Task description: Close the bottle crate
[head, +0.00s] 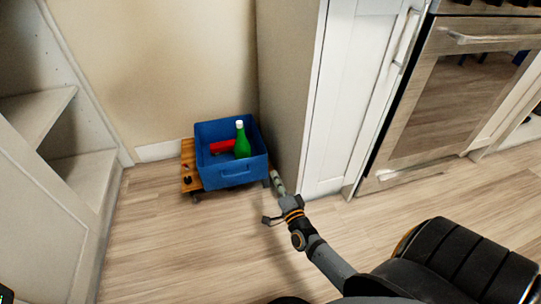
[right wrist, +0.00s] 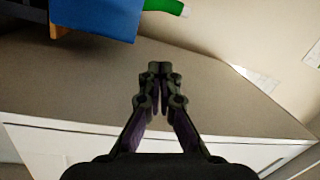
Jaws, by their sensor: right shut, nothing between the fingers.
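The blue crate (head: 232,176) stands open at the top in the corner, with no lid over it in the head view. A green bottle (head: 242,146) with a white cap leans upright inside it, beside a red object (head: 221,146). My right gripper (head: 276,180) is shut and empty, low beside the crate's right front corner and near the cabinet side. In the right wrist view its fingers (right wrist: 158,72) are together, with part of the blue crate (right wrist: 98,18) at upper left and the green bottle (right wrist: 163,6) at the top edge. My left gripper is not in view.
The crate rests on a low wooden platform (head: 187,165) that shows at its left. A tall cabinet side (head: 288,85) stands close on the right, with an oven (head: 470,90) beyond. White shelving (head: 40,115) is at left. The wood floor (head: 150,245) in front is clear.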

